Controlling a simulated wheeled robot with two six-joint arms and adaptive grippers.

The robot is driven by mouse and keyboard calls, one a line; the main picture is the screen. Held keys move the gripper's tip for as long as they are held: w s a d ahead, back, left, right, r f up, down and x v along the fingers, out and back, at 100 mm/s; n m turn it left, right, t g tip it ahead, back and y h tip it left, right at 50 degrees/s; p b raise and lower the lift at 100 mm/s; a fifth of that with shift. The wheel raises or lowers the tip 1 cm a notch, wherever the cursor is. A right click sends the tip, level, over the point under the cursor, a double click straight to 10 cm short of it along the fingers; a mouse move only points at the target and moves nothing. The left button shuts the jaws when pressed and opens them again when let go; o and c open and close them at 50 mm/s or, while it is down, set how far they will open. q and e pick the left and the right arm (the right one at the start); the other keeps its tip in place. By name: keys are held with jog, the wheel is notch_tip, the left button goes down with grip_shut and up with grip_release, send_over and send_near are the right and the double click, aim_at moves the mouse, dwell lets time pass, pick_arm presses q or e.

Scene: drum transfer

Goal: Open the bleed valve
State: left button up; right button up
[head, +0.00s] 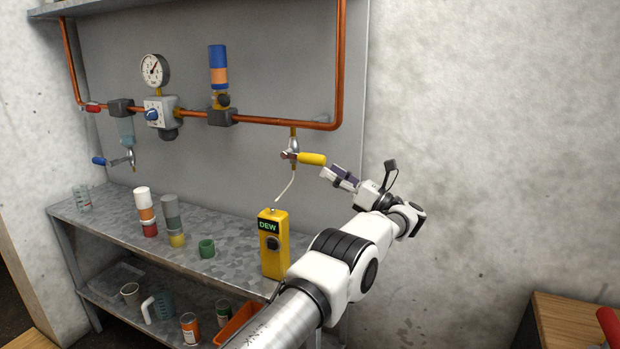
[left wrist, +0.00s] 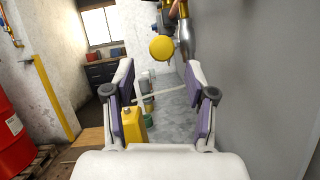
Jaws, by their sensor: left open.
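A small valve (head: 291,153) hangs under the copper pipe, with a yellow lever handle (head: 312,158) lying roughly level and pointing right. A thin pale tube (head: 287,187) runs down from it. My left gripper (head: 336,178) is open and empty, just right of and slightly below the handle's end, apart from it. In the left wrist view the handle's round yellow end (left wrist: 162,48) shows ahead, above the gap between the open fingers (left wrist: 160,78). A second valve with a blue handle (head: 99,161) hangs at the far left. My right gripper is not in view.
A yellow DEW meter (head: 274,245) stands on the metal bench (head: 160,243) below the valve, near my left arm. The copper pipe (head: 275,122), a gauge (head: 154,70) and a regulator (head: 160,112) are on the wall panel. Cups stand on the bench. Space right of the gripper is clear.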

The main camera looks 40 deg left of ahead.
aim_at(309, 159)
pick_arm(q)
jog(key=p+x, duration=0.2)
jog(key=x, duration=0.5)
jog(key=shift+a, duration=0.45)
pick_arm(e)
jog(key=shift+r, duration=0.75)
pick_arm(q)
grip_shut()
